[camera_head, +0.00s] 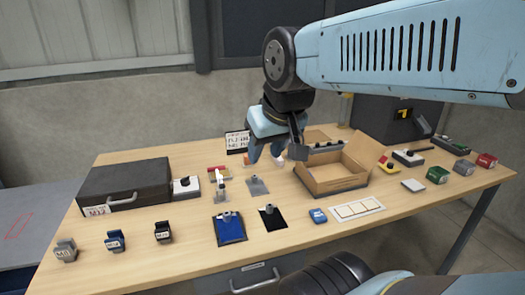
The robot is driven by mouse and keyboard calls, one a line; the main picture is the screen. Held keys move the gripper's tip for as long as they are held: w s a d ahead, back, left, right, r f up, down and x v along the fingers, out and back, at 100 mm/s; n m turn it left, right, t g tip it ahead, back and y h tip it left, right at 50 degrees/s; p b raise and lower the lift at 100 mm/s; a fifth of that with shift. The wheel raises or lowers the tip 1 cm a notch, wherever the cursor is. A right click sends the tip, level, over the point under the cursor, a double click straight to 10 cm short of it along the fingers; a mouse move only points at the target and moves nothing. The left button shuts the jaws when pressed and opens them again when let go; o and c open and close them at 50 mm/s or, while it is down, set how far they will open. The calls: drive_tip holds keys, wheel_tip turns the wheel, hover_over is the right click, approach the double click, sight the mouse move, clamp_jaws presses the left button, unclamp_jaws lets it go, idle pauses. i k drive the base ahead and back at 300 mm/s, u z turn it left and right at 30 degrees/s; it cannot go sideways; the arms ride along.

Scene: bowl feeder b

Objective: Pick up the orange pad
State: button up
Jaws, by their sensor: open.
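A small orange patch, which looks like the orange pad (248,156), shows at the back of the wooden table, just left of my gripper. Most of it is hidden by the finger, so its shape is unclear. I cannot tell how high the fingertips are above the table.
An open cardboard box (335,178) stands right of my gripper. A dark case (138,187) lies at the left. Grey (257,186), blue (229,229) and black (271,219) plates lie in front. Several small coloured blocks line the right side.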

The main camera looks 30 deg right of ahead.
sight(246, 163)
drive_tip(key=z, duration=0.15)
drive_tip(key=i, duration=0.5)
drive_tip(key=z, duration=0.45)
drive_tip(key=k, duration=0.8)
drive_tip(key=z, duration=0.2)
drive_tip(key=i, duration=0.8)
drive_tip(key=u, duration=0.1)
